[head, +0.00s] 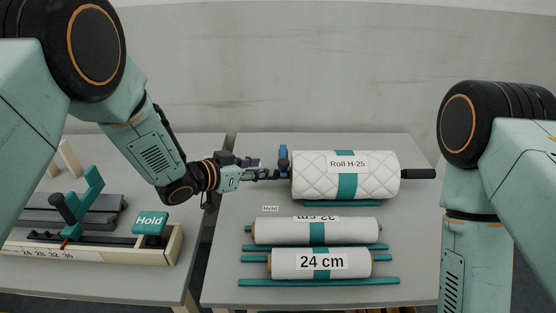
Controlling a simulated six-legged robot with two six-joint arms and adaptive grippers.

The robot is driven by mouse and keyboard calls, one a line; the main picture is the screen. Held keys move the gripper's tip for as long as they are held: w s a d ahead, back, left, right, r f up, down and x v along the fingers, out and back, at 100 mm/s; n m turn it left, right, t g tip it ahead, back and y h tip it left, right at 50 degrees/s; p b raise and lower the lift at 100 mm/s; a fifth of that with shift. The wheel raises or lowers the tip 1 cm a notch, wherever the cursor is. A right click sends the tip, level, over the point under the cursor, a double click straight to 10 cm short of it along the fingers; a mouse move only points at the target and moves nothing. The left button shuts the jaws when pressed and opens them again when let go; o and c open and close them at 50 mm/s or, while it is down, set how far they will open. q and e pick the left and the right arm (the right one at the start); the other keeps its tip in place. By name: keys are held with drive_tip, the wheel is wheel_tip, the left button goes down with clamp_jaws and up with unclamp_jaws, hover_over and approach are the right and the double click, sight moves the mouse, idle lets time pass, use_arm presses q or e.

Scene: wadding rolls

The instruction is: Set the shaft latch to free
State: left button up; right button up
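The wadding roll marked "Roll H-25" (372,180) is white and quilted with a teal band. It lies on a shaft whose black handle (418,174) sticks out at the right. A blue upright piece (284,155) stands at the roll's left end and looks like part of the shaft's latch or support. A small "Hold" label (270,208) shows below it. My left gripper (268,171) points right, close to the blue piece. A small dark purple part shows by its fingers; contact and finger gap are unclear. My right gripper is out of view.
Two smaller white rolls, one upper (275,231) and one marked "24 cm" (284,264), lie in front on teal rails. The left table holds a cutting fixture with a teal "Hold" block (150,222) and a teal lever (86,191). A gap separates the tables.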

sight(280, 164)
use_arm(q)
drive_tip(key=x, duration=0.7)
drive_tip(key=shift+w+d+b, duration=0.1)
drive_tip(key=shift+b, duration=0.3)
drive_tip(key=shift+s+a+r, duration=0.2)
drive_tip(key=shift+s+r, duration=0.1)
drive_tip(key=shift+s, duration=0.05)
drive_tip(key=shift+w+d+f, duration=0.25)
drive_tip(key=shift+w+d, duration=0.05)
drive_tip(key=shift+c, duration=0.6)
drive_tip(key=shift+w+f, duration=0.1)
drive_tip(key=shift+c, duration=0.8)
drive_tip(key=shift+a, duration=0.2)
drive_tip(key=shift+c, duration=1.4)
drive_tip(key=shift+d, duration=0.1)
clamp_jaws()
